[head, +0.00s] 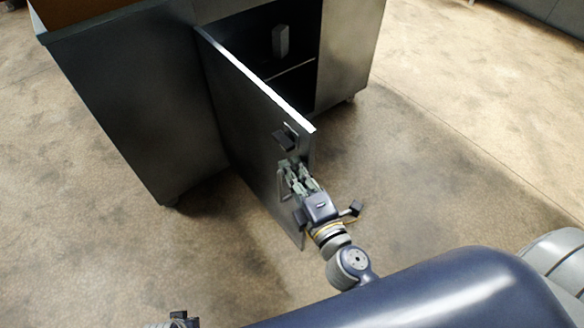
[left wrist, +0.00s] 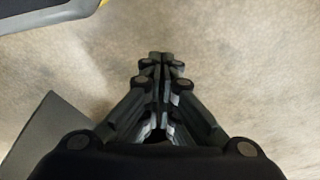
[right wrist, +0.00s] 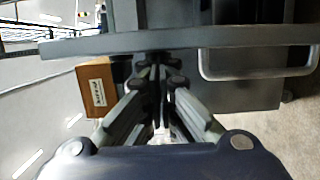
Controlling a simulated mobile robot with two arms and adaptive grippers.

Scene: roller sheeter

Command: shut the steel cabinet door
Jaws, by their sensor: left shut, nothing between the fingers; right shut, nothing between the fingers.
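The steel cabinet (head: 130,100) stands at the upper left of the head view. Its door (head: 240,120) is wide open, swung out toward me from the left side of a dark opening. A bar handle (head: 282,184) is on the door near its free edge; it also shows in the right wrist view (right wrist: 255,73). My right gripper (head: 292,172) is shut and empty beside the handle and free edge. Its fingertips (right wrist: 157,56) are close to the door; I cannot tell whether they touch. My left gripper (left wrist: 158,56) is shut and empty above the floor.
A pale block (head: 281,40) is inside the cabinet opening. A brown box (right wrist: 97,87) shows in the right wrist view. A grey panel (left wrist: 50,137) is at the lower left of the left wrist view. The floor (head: 450,130) right of the door is clear.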

